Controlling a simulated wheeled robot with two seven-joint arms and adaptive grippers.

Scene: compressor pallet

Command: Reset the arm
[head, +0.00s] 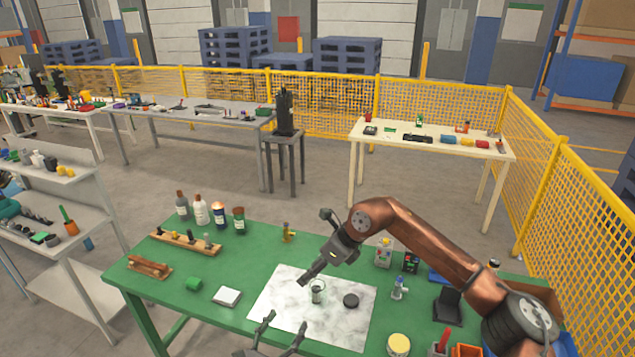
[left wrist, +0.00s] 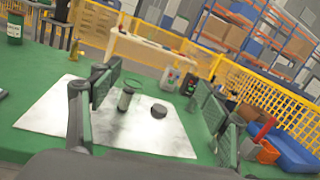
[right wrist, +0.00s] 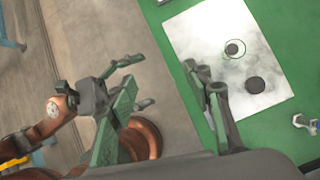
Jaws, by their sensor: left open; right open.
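My left gripper (head: 285,327) is at the bottom edge of the head view, open and empty, at the table's near side. Its spread fingers frame the left wrist view (left wrist: 150,112), with the pale mat beyond. My right arm reaches in from the right, and its open, empty right gripper (head: 312,246) hangs above the back left part of the mat. Its fingers also show in the right wrist view (right wrist: 165,85), where my left arm appears at left. A small green-rimmed jar (head: 318,292) and a dark round disc (head: 351,300) stand on the mat (head: 270,300), apart from both grippers.
The green table (head: 235,265) carries bottles (head: 201,210), a wooden rack (head: 185,242), a white pad (head: 227,296) and a blue-white fitting (head: 399,288). A yellow-lidded jar (head: 398,345) and an orange bin (head: 467,351) stand at front right. A yellow fence (head: 330,105) lies behind.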

